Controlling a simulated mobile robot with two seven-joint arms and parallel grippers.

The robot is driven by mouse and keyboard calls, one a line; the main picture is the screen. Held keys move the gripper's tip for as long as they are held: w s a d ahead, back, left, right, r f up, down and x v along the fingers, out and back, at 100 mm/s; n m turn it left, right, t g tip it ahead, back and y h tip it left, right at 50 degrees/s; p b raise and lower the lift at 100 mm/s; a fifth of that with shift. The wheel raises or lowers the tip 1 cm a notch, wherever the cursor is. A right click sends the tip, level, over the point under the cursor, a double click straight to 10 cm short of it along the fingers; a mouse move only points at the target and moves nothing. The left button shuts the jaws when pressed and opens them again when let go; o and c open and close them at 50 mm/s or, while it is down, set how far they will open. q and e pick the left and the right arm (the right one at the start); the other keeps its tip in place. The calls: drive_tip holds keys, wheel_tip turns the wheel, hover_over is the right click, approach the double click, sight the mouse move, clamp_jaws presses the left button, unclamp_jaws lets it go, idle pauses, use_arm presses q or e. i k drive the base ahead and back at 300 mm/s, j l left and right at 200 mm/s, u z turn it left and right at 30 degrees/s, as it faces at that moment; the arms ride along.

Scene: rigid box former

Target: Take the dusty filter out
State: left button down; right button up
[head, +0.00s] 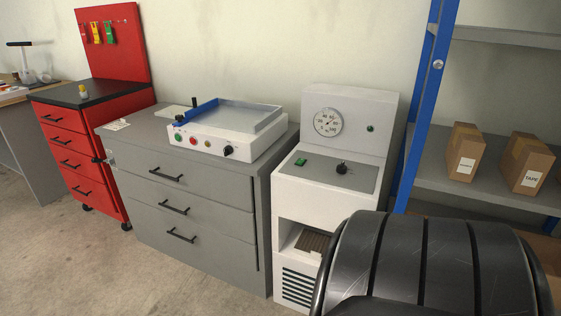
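A white machine (353,138) with a round dial gauge stands right of the grey drawer cabinet. In its front is an open recess, and a brown-grey pleated piece that looks like the filter (312,242) lies inside. Only part of the filter shows, and I cannot tell how dusty it is. Below the recess is a dark slatted vent (297,287). Neither of my grippers is in view.
A grey drawer cabinet (190,215) carries a white box-forming device (225,128) with buttons. A red tool cart (85,150) stands further left. A blue-posted shelf (425,95) with cardboard boxes (465,152) is at right. My own dark body part blocks the lower right; floor at lower left is clear.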

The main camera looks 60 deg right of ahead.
sight(311, 243)
drive_tip(key=i+z, duration=0.25)
drive_tip(key=z, duration=0.15)
drive_tip(key=i+z, duration=0.25)
drive_tip(key=z, duration=0.15)
drive_tip(key=i+z, duration=0.2)
drive_tip(key=z, duration=0.2)
drive_tip(key=i+j+z, duration=0.2)
drive_tip(key=z, duration=0.2)
drive_tip(key=i+z, duration=0.2)
drive_tip(key=z, duration=0.25)
drive_tip(key=i+z, duration=0.15)
drive_tip(key=z, duration=0.25)
drive_tip(key=i+j+z, duration=0.15)
drive_tip(key=z, duration=0.3)
drive_tip(key=i+j+z, duration=0.15)
drive_tip(key=z, duration=0.3)
